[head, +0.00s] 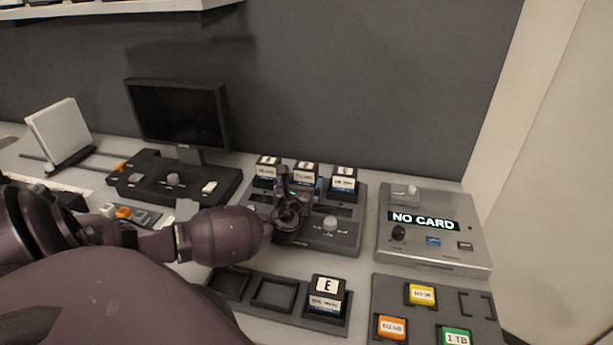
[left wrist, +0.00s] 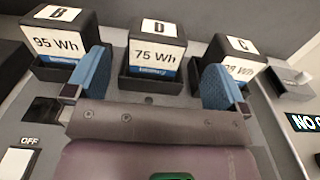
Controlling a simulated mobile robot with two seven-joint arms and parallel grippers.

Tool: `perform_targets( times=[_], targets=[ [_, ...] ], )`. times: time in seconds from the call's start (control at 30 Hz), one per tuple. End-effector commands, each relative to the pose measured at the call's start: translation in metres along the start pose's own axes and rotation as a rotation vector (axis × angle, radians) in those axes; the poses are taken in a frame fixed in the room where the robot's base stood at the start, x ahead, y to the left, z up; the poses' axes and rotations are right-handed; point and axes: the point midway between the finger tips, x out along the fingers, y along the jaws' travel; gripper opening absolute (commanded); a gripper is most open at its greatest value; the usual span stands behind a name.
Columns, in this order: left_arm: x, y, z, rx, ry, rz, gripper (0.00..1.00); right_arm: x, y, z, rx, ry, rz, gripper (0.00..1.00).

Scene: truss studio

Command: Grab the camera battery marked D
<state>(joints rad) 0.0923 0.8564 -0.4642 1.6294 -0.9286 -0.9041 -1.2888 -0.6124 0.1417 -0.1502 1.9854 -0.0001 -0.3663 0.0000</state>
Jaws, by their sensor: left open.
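The camera battery marked D (left wrist: 157,50) stands in the middle slot of the charger (head: 350,215), between battery B (left wrist: 66,38) and battery C (left wrist: 236,58). In the head view battery D (head: 306,168) is partly behind my gripper. My left gripper (left wrist: 150,88) is open, its blue fingertips apart on either side of D and short of it, with a gap to each side. The right gripper is not in view.
Battery E (head: 326,295) sits in the front tray (head: 262,312), beside two empty slots. A device reading NO CARD (head: 423,221) stands to the right, with a card tray (head: 396,297) in front. A monitor (head: 180,112) and a control panel (head: 150,182) stand to the left.

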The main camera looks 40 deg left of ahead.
Motion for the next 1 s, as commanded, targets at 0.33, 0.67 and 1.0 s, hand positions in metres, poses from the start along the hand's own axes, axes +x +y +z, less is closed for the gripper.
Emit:
perform_targets(
  times=[0.33, 0.67, 1.0],
  targets=[
    [0.028, 0.001, 0.002, 0.000, 0.000, 0.000, 1.00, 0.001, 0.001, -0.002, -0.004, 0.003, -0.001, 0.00],
    [0.068, 0.002, 0.008, 0.000, 0.000, 0.000, 1.00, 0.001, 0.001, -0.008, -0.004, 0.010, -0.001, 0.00],
    [0.074, 0.002, 0.008, -0.001, 0.001, 0.000, 1.00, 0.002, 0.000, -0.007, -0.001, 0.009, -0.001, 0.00]
  ],
)
